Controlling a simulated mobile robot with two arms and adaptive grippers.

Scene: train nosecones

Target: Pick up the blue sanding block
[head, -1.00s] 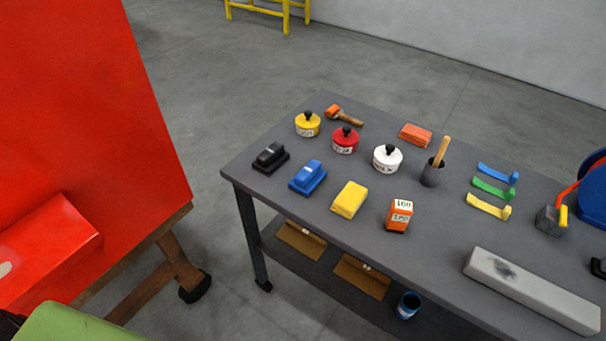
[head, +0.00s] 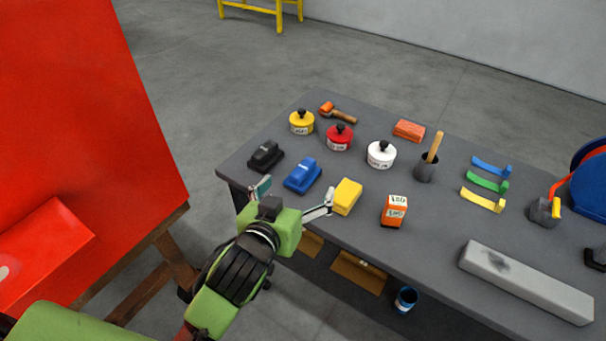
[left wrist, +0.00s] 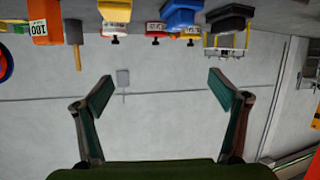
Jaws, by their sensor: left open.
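The blue sanding block (head: 303,174) sits on the grey table (head: 330,250) near its left front edge, between a black block (head: 266,156) and a yellow block (head: 346,196). In the left wrist view the blue block (left wrist: 181,14) shows at the top edge, partly cut off. My left gripper (head: 290,192) is open and empty. Its fingers are spread at the table's front edge, just on the near side of the blue block, and seem apart from it. My right gripper is in neither view.
Yellow (head: 302,122), red (head: 340,137) and white (head: 381,154) lidded pots stand behind the blocks. An orange box (head: 394,211) stands to the right. A large red panel (head: 80,110) on a wooden stand is at the left. A lower shelf holds brown items and a blue can (head: 405,299).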

